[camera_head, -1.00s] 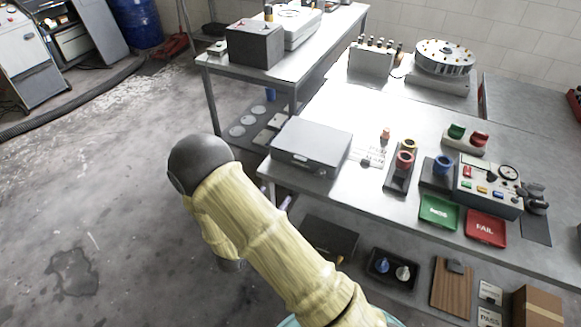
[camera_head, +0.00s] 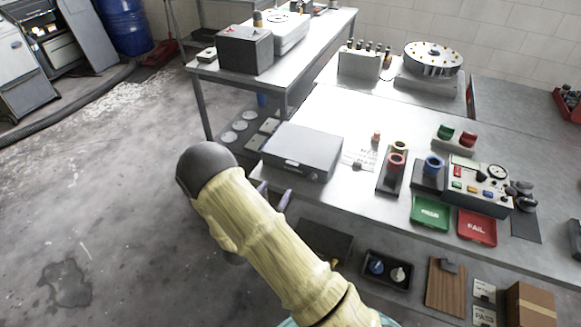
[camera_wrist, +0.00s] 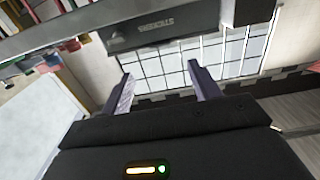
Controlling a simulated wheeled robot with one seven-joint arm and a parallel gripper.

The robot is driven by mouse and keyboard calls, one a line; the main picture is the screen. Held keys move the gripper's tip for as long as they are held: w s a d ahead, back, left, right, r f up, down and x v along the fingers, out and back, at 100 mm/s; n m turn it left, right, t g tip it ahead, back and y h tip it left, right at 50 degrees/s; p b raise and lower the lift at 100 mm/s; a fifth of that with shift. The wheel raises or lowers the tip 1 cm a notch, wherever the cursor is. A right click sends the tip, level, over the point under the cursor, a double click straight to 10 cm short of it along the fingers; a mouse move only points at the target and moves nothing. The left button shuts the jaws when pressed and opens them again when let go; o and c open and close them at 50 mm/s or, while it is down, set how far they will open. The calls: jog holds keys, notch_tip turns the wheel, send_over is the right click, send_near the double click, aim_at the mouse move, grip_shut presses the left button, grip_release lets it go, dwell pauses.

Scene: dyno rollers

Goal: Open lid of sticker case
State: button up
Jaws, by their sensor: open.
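The sticker case is most likely the flat grey box (camera_head: 303,150) with a shut lid, at the near left corner of the workbench in the head view. A small latch or handle shows on its front face. In the wrist view a dark grey box front (camera_wrist: 158,32) with a small lettered label lies ahead, above the fingertips. My gripper (camera_head: 273,194) is open and empty, just in front of the bench edge and below the case. In the wrist view its two fingers (camera_wrist: 158,80) are spread apart and touch nothing visible.
On the workbench (camera_head: 345,205), several coloured rings, a green tray (camera_head: 430,213), a red tray (camera_head: 477,227) and a control box (camera_head: 478,187) stand right of the case. A lower shelf holds a dark tray (camera_head: 388,270). Another table (camera_head: 300,55) stands behind.

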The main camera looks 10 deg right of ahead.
aim_at(291, 165)
jog(key=p+x, duration=0.1)
jog(key=x, duration=1)
jog(key=shift+p, duration=0.35)
jog(key=shift+c, duration=0.4)
